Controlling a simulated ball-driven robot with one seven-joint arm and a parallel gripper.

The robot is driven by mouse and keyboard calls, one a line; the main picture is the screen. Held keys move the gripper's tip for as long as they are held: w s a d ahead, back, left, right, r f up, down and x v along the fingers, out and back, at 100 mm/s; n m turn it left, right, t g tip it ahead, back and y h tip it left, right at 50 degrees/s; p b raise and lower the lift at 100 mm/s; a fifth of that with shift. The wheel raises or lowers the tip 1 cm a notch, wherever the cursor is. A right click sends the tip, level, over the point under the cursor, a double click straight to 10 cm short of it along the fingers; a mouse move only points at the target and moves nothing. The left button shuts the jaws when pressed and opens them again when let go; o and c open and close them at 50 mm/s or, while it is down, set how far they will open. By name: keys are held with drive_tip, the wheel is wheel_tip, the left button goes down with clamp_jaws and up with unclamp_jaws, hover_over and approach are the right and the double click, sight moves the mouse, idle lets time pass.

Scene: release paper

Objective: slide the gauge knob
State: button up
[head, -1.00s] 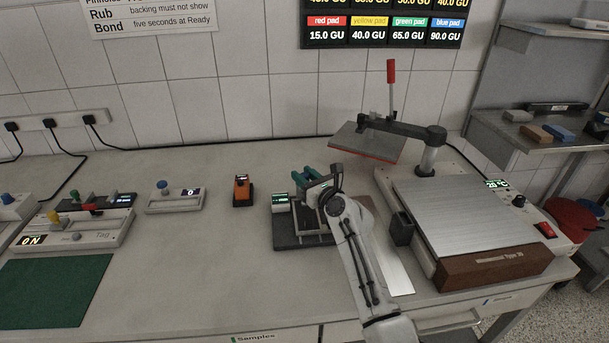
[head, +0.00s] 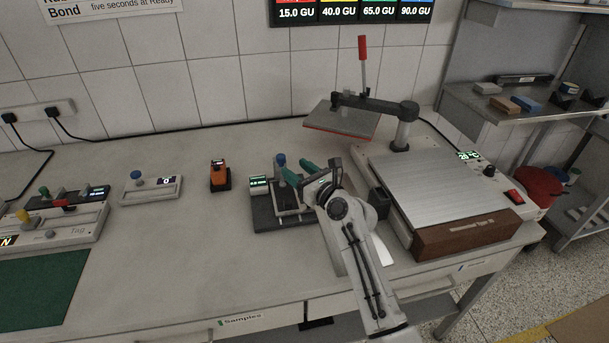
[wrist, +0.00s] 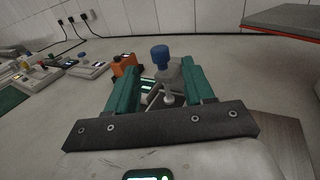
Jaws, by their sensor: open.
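The gauge (head: 268,220) is a dark base with a metal frame and a small lit display (head: 259,183), on the bench left of my arm. Its blue knob (head: 281,160) stands upright on a post at the back. In the wrist view the blue knob (wrist: 159,53) shows between and beyond my two green fingers. My gripper (head: 300,168) is open and empty, with fingertips close to the knob on its right in the head view. Whether they touch the post cannot be told. My gripper (wrist: 160,72) hides part of the gauge frame in the wrist view.
A hotplate (head: 430,175) with a raised press plate (head: 342,119) stands right of my arm. An orange device (head: 220,177) and a small box with a blue knob (head: 150,188) sit to the left.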

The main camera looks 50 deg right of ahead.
drive_tip(key=shift+s+a, duration=0.2)
drive_tip(key=shift+s, duration=1.3)
